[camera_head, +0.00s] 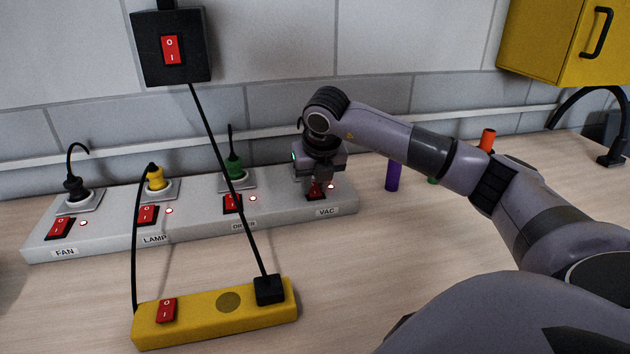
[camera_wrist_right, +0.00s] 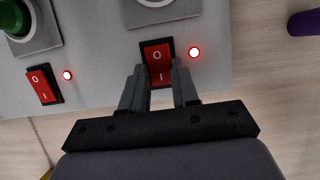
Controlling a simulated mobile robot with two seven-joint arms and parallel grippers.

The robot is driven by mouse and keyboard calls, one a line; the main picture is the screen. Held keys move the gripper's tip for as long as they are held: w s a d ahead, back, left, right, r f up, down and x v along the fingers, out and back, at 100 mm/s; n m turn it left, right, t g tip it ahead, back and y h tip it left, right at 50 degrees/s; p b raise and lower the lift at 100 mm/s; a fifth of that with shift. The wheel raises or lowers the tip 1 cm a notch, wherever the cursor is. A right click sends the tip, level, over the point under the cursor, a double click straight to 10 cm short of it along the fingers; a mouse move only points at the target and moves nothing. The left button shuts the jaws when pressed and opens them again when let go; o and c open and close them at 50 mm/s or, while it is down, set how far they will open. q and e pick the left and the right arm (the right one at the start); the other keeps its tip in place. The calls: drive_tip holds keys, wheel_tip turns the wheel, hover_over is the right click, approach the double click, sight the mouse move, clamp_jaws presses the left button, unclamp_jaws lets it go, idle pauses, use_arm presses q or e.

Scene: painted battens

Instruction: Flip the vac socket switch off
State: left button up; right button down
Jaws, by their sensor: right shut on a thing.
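The grey socket strip (camera_head: 195,226) lies on the worktop with sockets labelled FAN, LAMP, one partly covered, and VAC. My right gripper (camera_head: 314,185) is over the VAC switch, pointing down. In the right wrist view its two fingers (camera_wrist_right: 159,84) reach the switch's lower part, one on each side, and are shut on it. The VAC socket is mostly hidden behind my gripper. My left gripper is not in view.
A yellow power strip (camera_head: 215,314) lies in front. A black switch box (camera_head: 185,68) hangs above, its cable crossing before the strip. Green (camera_head: 235,170), yellow and black plugs stand in the other sockets. A purple cylinder (camera_head: 393,176) stands to the right.

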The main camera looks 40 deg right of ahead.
sight(316, 193)
drive_tip(key=p, duration=0.1)
drive_tip(key=g+y+p, duration=0.1)
drive_tip(key=p, duration=0.1)
drive_tip(key=shift+w+d+r+g, duration=0.15)
drive_tip(key=shift+w+r+g, duration=0.15)
drive_tip(key=shift+r, duration=0.1)
drive_tip(key=shift+f+g+p, duration=0.2)
drive_tip(key=shift+g+p, duration=0.2)
drive_tip(key=shift+p, duration=0.25)
drive_tip(key=shift+d, duration=0.1)
drive_tip(key=c, duration=0.8)
unclamp_jaws()
drive_tip(key=shift+c, duration=0.2)
wheel_tip(316, 193, up, 7)
drive_tip(key=shift+s+a+b, duration=0.25)
drive_tip(key=shift+s+b, duration=0.1)
drive_tip(key=shift+b, duration=0.1)
